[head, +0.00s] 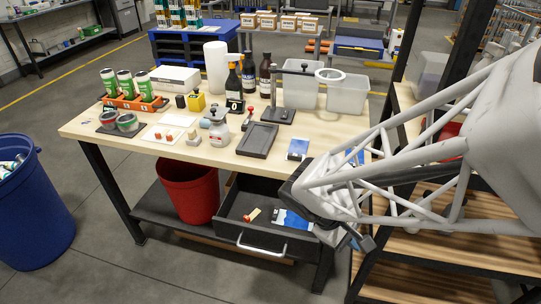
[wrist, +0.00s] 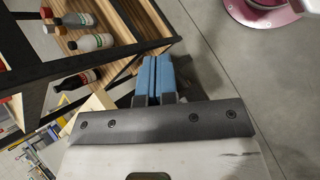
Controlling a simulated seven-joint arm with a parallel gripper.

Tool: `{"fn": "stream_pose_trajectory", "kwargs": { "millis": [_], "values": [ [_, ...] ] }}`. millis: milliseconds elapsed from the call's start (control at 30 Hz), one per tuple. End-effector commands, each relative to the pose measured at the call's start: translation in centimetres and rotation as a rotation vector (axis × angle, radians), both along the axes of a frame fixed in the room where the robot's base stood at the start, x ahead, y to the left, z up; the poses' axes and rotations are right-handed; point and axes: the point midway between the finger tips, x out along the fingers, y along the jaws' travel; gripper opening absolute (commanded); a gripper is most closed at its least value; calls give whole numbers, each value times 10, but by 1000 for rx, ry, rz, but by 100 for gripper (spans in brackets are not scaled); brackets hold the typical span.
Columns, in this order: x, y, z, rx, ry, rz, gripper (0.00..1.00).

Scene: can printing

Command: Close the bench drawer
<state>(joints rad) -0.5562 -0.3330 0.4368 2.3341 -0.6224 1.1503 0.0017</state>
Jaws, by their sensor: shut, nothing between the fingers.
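The black bench drawer (head: 232,222) is pulled out below the workbench (head: 215,167), in the head view. Its front carries a pale bar handle (head: 262,247). A small wooden piece with a red end (head: 252,214) and a blue-and-white packet (head: 290,218) lie in it. My gripper (head: 356,243) is right of the drawer front, apart from the handle. In the wrist view, the blue fingers of my gripper (wrist: 154,78) are together and empty. I cannot make out the drawer in the wrist view.
A red bin (head: 188,190) stands left of the drawer under the bench. A wooden shelf rack (head: 430,275) is close on the right; bottles on a shelf (wrist: 90,42) show in the wrist view. The floor before the drawer (head: 190,275) is clear.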

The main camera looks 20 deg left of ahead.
Motion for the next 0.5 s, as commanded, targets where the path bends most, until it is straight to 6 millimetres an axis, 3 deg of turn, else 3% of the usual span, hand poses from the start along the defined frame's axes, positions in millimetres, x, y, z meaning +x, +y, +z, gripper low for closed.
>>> {"fn": "stream_pose_trajectory", "kwargs": {
  "millis": [500],
  "values": [
    [5,69,-61,-302,84,397,0]
  ]
}}
